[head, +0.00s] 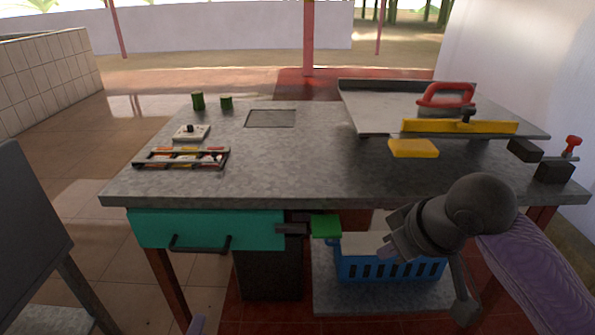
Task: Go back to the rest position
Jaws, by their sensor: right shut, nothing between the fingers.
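My right gripper (388,248) is at the right of the head view, in front of the table's front edge. It is shut and empty, above the blue basket (388,270) on the low shelf. My right arm comes in from the lower right. My left gripper is not in view. The grey stone-topped table (300,180) fills the middle of the view.
A teal drawer (205,229) and a green block (326,227) are at the table's front. On top are a parts tray (182,158), green cylinders (198,101), a yellow block (413,148) and a red-handled tool (446,95). A dark panel (30,225) stands at left.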

